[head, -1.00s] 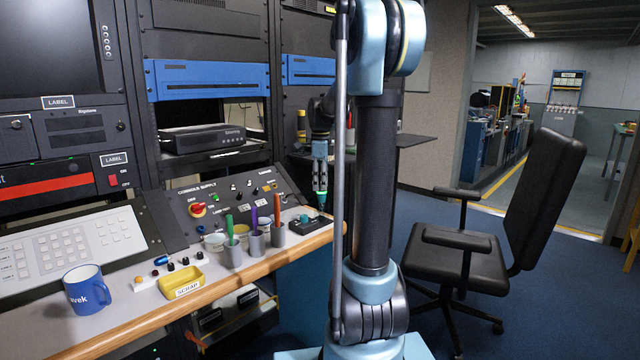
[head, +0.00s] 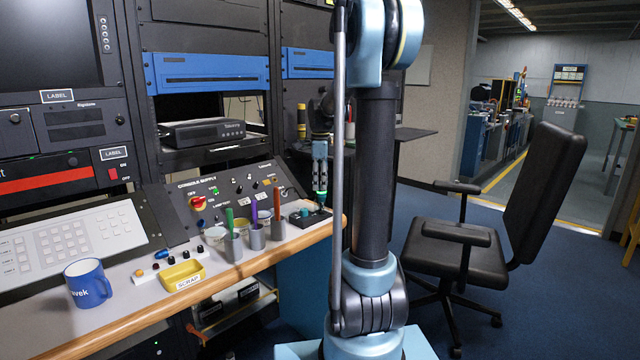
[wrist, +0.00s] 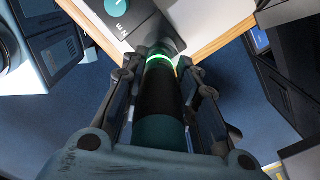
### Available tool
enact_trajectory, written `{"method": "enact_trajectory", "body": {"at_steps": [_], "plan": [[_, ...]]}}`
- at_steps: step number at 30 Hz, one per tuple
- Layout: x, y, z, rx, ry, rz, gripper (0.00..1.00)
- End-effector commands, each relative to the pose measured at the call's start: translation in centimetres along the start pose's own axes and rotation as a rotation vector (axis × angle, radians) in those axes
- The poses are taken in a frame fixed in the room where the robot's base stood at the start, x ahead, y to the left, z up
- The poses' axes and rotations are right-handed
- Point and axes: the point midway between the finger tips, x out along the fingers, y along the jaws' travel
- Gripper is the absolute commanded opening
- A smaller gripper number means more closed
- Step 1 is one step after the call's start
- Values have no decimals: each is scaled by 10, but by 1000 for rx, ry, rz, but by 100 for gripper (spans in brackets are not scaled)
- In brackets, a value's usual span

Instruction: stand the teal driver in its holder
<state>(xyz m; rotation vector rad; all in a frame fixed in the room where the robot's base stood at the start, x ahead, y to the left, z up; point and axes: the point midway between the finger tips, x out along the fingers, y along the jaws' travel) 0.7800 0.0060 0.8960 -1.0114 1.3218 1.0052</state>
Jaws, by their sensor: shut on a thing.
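My gripper (head: 320,200) hangs over the right end of the console desk and points down. In the wrist view my gripper (wrist: 165,75) is shut on the teal driver (wrist: 157,133), which has a teal rear part, a black band and a glowing green ring towards its far end. The driver is mostly hidden by the fingers in the head view. A black block with a teal round top piece (head: 304,212) sits on the desk just left of the gripper; this block, likely the holder, also shows in the wrist view (wrist: 152,28). The driver's far end overlaps its edge; I cannot tell whether it is inserted.
Grey cups (head: 257,237) with green, purple and orange sticks stand left of the block. The sloped control panel (head: 230,195) rises behind. The desk's wooden edge (head: 250,268) is close by.

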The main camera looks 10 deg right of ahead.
Motion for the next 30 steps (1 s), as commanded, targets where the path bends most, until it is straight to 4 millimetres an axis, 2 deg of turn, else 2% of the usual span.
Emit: {"method": "enact_trajectory", "body": {"at_steps": [10,17,18,21,30], "plan": [[11,0,0,0,0,0,0],[12,0,0,0,0,0,0],[12,0,0,0,0,0,30],[12,0,0,0,0,0,51],[12,0,0,0,0,0,51]]}}
